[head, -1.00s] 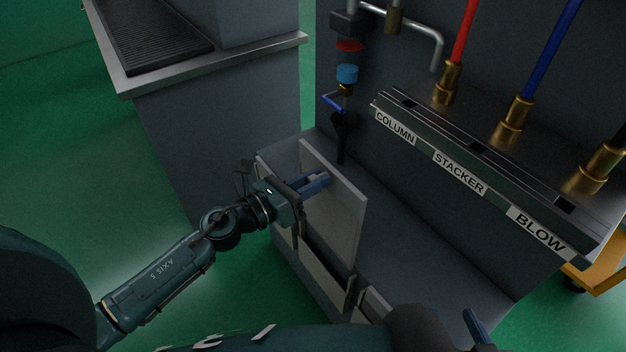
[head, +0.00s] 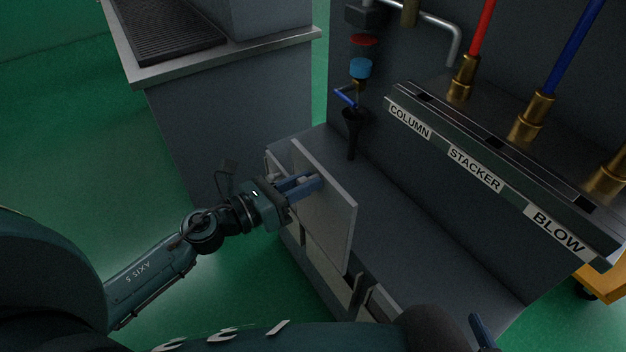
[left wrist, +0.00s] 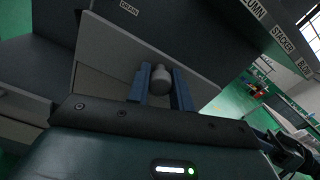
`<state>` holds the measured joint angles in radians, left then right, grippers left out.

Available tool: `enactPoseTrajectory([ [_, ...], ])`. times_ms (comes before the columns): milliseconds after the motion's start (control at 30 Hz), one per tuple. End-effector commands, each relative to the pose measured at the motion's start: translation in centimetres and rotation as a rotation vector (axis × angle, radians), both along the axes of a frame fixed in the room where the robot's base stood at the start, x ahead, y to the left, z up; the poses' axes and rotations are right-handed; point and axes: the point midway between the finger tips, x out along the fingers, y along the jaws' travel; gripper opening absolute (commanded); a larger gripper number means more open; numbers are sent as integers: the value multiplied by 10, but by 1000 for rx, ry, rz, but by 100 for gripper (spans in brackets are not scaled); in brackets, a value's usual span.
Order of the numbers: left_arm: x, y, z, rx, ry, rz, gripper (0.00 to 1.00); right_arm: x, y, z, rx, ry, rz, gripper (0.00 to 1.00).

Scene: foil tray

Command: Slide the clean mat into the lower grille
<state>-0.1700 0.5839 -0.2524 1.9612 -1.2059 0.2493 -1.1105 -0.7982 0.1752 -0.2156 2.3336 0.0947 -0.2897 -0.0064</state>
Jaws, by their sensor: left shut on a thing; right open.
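My left gripper (head: 301,186) is shut on a round grey knob (left wrist: 160,82) on an upright flat grey panel (head: 333,220). The left wrist view shows the blue fingers on either side of the knob. The panel stands tall at the front of the grey machine, near its left end. Of my right gripper (head: 477,328), only a blue finger part shows at the bottom edge, behind my dark arm; it is open. I cannot pick out a clean mat or a lower grille with certainty.
A shelf (head: 472,165) labelled COLUMN, STACKER and BLOW, with brass fittings, overhangs the machine's right side. A funnel (head: 352,120) hangs below a blue valve. A grey counter (head: 235,120) with a dark ridged tray (head: 165,30) stands left. Green floor is clear at left.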

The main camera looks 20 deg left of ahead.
Motion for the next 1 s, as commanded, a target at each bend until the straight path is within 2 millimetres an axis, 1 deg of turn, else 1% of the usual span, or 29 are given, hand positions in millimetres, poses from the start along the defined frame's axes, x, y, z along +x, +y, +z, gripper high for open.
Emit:
enactPoseTrajectory([
  [600, -39, 30, -2, 0, 0, 0, 0, -1, 0, -26, -1, 3, 0, 48],
  [767, -43, 33, 0, 1, -2, -2, 0, -1, 0, -29, -3, 7, 1, 48],
  [1000, -43, 33, 1, 1, -2, -2, 0, -2, 0, -31, -5, 13, 2, 48],
])
